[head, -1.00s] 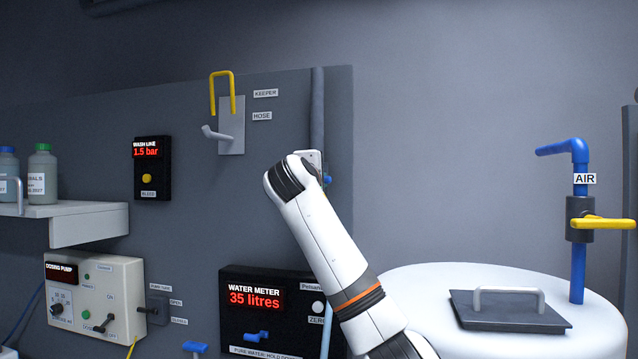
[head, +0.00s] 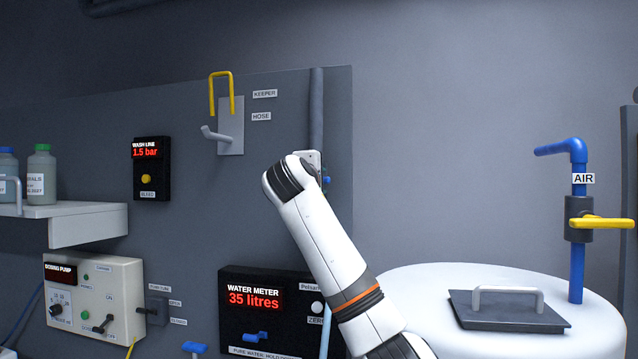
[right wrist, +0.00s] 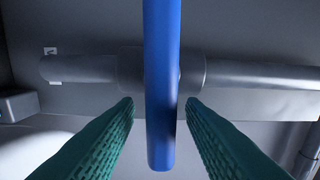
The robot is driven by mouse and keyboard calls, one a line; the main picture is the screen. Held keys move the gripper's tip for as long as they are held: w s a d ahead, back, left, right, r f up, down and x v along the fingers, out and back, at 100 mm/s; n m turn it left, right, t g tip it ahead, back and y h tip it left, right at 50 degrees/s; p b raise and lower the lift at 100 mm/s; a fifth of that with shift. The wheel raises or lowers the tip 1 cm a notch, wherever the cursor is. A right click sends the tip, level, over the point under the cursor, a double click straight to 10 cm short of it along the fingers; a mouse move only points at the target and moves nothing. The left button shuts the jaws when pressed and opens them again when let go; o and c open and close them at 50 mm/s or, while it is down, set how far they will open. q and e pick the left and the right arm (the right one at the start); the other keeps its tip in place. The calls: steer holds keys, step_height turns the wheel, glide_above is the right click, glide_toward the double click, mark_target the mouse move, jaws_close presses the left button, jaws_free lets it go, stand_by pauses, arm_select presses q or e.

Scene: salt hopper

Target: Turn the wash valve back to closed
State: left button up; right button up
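A blue lever (right wrist: 160,90) stands large in the middle of the right wrist view, lying across a grey horizontal pipe (right wrist: 250,76). I take it for the wash valve's handle, but no label on it shows. My right gripper (right wrist: 161,103) has its two green fingers apart, one on each side of the lever, with a gap on both sides. In the head view my right arm reaches up to the panel and hides the gripper; only a small blue bit (head: 327,180) shows beside the wrist. The wash line display (head: 150,168) reads 1.5 bar. My left gripper is not in view.
The grey panel (head: 90,130) carries a yellow keeper (head: 221,75), a hose hook (head: 215,135), a water meter (head: 262,295) reading 35 litres and a dosing pump (head: 95,300). A white tank (head: 420,285) with a lid and a yellow-handled air valve (head: 600,222) stands right.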

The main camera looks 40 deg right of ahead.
steer(key=b+v, duration=0.5)
steer(key=v, duration=0.6)
steer(key=shift+s+a, duration=0.3)
